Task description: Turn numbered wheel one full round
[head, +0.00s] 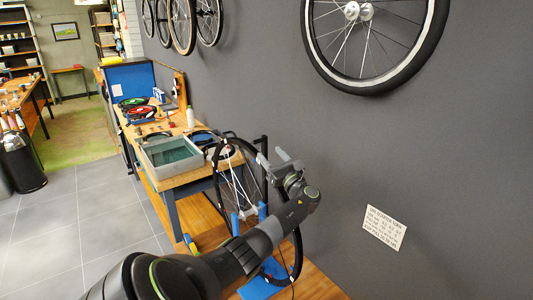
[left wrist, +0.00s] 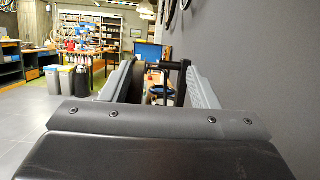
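A spoked wheel with a black tyre (head: 298,256) stands upright in a blue and black stand (head: 262,213) beside the workbench. No numbers on it can be made out. My left arm crosses in front of the wheel and hides much of its middle and right side. My left gripper (head: 270,157) is at the wheel's upper right; whether it touches the tyre cannot be told. In the left wrist view its two grey fingers (left wrist: 158,78) are apart, with a dark bar and part of something dark visible between them. My right gripper is not in view.
A workbench (head: 180,180) with a grey tray (head: 147,152) of greenish content stands left of the wheel. A card with text (head: 384,227) is on the grey wall. Wheels hang above, a large one (head: 375,83) at the right. The tiled floor (head: 90,215) at left is clear.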

